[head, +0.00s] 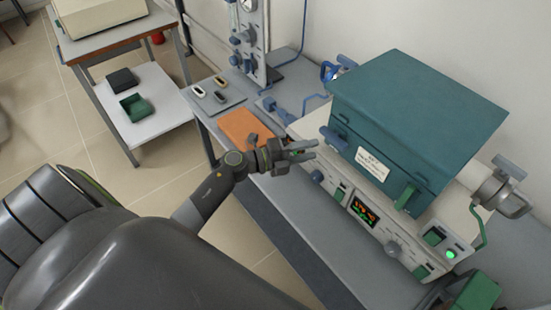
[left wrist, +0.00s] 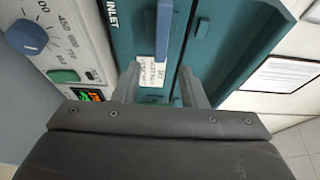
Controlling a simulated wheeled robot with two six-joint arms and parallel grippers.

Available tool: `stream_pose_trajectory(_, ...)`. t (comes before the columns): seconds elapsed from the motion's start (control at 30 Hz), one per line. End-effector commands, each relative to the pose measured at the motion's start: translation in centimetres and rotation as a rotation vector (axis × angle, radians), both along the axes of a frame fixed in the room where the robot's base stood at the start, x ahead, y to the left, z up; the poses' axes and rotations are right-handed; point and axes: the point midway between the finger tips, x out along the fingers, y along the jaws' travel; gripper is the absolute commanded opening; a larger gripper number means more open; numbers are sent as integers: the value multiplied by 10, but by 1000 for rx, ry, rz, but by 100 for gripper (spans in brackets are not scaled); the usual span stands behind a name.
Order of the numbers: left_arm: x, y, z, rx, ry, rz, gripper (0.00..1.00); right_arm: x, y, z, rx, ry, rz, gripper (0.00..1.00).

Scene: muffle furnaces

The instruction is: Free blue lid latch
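The teal furnace (head: 415,110) has a flat lid and stands on a white control base. The blue lid latch (head: 335,138) sticks out from its front, near the left end. In the left wrist view the latch is an upright blue bar (left wrist: 163,42). My left gripper (head: 314,150) is just in front of the latch. In the left wrist view its two fingers (left wrist: 158,80) are spread, with the latch's lower end in line with the gap and clear space on both sides. Whether the fingertips reach around it in depth I cannot tell. My right gripper is not in view.
A green latch (head: 405,197) is on the furnace front farther right. Below are knobs and a lit display (head: 363,211). An orange pad (head: 246,128) lies left on the bench. A metal pipe fitting (head: 500,190) juts out at the right.

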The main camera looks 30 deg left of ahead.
Motion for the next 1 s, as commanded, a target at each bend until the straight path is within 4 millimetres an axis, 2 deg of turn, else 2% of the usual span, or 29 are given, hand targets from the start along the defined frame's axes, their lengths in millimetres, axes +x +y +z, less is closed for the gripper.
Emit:
stream_pose_trajectory(0.03, -11, 9, -5, 6, 1, -1, 38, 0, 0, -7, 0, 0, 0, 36)
stream_pose_trajectory(0.2, -40, 37, -5, 6, 1, 0, 38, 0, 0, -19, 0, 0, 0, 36)
stream_pose_trajectory(0.4, -62, 57, -3, 4, 1, 0, 38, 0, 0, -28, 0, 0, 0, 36)
stream_pose_trajectory(0.6, -71, 64, 0, 1, 1, -1, 38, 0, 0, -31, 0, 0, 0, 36)
stream_pose_trajectory(1.0, -71, 65, 1, 0, 0, 0, 38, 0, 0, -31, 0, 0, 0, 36)
